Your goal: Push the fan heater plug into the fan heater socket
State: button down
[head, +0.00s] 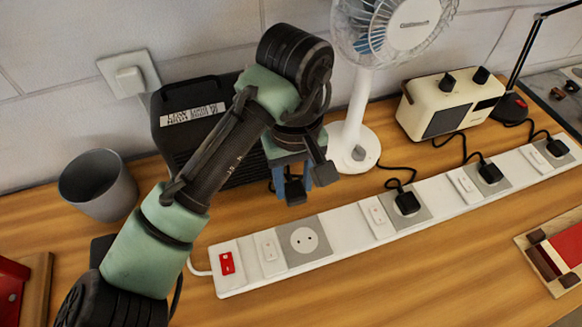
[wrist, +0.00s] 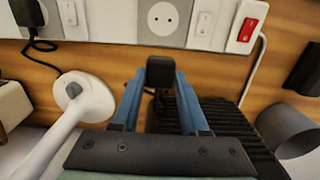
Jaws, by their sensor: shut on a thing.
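My gripper (head: 293,182) is shut on a black plug (wrist: 160,72), its blue fingers on either side of it in the wrist view. In the head view the plug (head: 295,192) hangs under the gripper, above the bench and behind the power strip. The one empty socket (head: 304,240) is a round white outlet on a grey plate near the strip's left end. It also shows at the top of the wrist view (wrist: 163,18), apart from the plug. A black ribbed box, seemingly the fan heater (head: 165,118), stands behind my arm, partly hidden.
The white power strip (head: 350,236) has a red switch (head: 227,263) at its left end and several black plugs in its other sockets. A white fan (head: 358,125), a cream radio (head: 450,105) and a grey cup (head: 98,185) stand around.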

jog(key=p, duration=0.4)
send_over(304, 239)
jog(key=shift+f, duration=0.35)
dwell(0.3)
jog(key=shift+f, duration=0.4)
dwell(0.5)
jog(key=shift+f+b, duration=1.05)
jog(key=shift+f, duration=0.6)
jog(key=shift+p, duration=0.6)
dwell(0.5)
jog(key=shift+f+b, duration=0.3)
jog(key=shift+f, duration=0.4)
dwell(0.9)
jog(key=shift+c, duration=1.7)
grip_release()
